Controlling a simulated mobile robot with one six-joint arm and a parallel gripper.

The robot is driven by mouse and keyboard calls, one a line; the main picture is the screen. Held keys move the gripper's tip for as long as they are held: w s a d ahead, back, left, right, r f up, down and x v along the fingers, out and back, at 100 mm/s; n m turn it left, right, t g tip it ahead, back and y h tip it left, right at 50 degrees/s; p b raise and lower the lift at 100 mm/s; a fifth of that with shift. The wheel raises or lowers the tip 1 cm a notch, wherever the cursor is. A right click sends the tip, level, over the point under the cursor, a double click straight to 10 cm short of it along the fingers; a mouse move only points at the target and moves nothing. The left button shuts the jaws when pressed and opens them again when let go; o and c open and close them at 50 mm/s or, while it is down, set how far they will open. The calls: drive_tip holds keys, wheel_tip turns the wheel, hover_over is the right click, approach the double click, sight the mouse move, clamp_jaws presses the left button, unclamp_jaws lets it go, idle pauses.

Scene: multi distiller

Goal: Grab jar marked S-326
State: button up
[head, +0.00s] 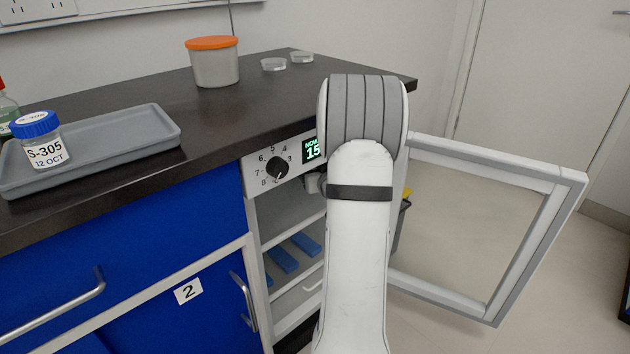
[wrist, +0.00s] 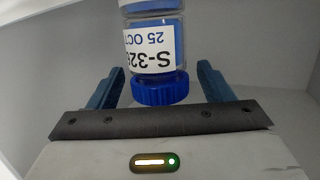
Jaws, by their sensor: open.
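In the wrist view, a clear jar with a blue lid and blue contents (wrist: 155,55) has a white label reading upside down "S-32", the last digit unclear, and "25 OCT". My gripper (wrist: 160,68) is open, with one blue finger on each side of the jar near its lid. Gaps show between the fingers and the jar, so it is not gripped. In the head view this jar and my gripper are hidden behind my arm, which reaches toward the open cabinet. Another blue-lidded jar, marked S-305 12 OCT (head: 37,143), stands on the counter tray.
The grey tray (head: 120,135) lies on the dark counter (head: 150,88). A grey tub with an orange lid (head: 213,62) stands farther back. The cabinet's framed door (head: 545,235) stands open at right. Pale cabinet walls surround my gripper. Blue blocks (head: 283,260) lie on a lower shelf.

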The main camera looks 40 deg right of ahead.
drive_tip(key=shift+c, duration=0.3)
drive_tip(key=c, duration=1)
drive_tip(key=shift+r, duration=0.15)
